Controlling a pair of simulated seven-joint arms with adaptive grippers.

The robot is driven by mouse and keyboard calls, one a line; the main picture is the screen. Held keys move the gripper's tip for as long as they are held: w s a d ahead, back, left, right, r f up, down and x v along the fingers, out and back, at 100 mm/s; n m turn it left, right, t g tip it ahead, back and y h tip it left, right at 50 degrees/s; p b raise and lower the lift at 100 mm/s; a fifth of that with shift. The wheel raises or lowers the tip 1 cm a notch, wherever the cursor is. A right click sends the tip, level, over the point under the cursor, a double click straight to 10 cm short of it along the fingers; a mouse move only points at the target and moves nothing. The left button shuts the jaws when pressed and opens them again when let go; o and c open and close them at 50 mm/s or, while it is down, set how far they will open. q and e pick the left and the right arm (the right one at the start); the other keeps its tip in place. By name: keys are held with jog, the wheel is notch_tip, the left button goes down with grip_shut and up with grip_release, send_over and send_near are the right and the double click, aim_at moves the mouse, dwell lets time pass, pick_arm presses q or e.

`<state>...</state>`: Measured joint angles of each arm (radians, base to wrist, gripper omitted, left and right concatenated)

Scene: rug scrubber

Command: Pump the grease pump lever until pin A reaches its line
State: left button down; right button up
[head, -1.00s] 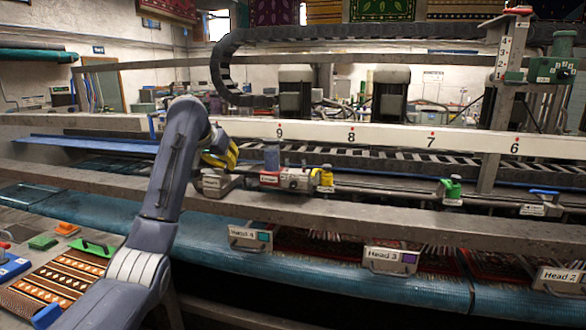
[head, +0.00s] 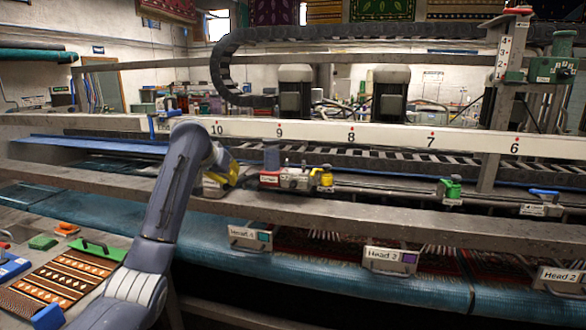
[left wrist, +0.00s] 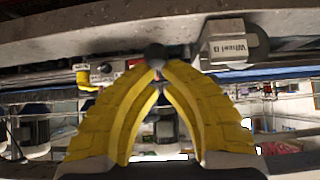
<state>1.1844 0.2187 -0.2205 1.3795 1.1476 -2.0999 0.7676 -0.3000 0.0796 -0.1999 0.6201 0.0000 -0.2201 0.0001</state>
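My left gripper (head: 230,178) has yellow fingers and is beside the left end of the grease pump (head: 293,179). The pump is a grey and red block with a label and a blue-grey cylinder (head: 272,158) on top. In the left wrist view, the fingertips (left wrist: 158,66) come together on a dark round knob (left wrist: 155,51), which looks like the lever's end. Most of the lever is hidden by the fingers. Pin A and its line are too small to make out. My right gripper is not in view.
A yellow fitting (head: 325,179) and a green fitting (head: 450,190) stand along the rail. A grey beam (head: 340,212) runs in front, with the Head 4 box (head: 249,237) below it.

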pick_arm(q)
jog(key=shift+f, duration=0.3)
notch_tip(320, 180, up, 10)
dwell(0.7)
dwell(1.0)
